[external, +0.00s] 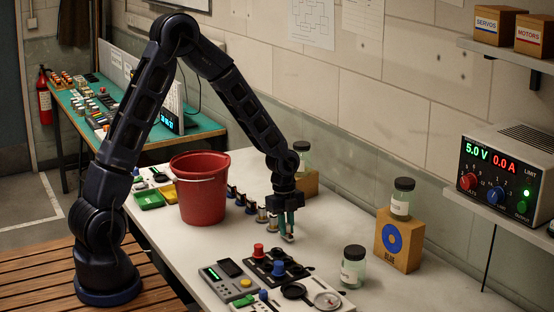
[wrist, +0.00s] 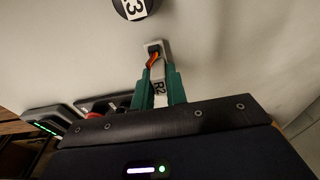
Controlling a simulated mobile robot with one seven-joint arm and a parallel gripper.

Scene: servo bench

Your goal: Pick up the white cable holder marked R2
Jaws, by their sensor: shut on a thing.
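In the external view my gripper (external: 286,224) points down low over the white table, and the foot of the holder (external: 288,238) shows just under the fingertips. I cannot tell whether the holder touches the table.
A round dark piece with a label ending in 3 (wrist: 132,9) lies beyond the holder. A red-knobbed black panel (external: 260,265) is in front. Jars (external: 353,268) and a yellow box (external: 399,240) stand right.

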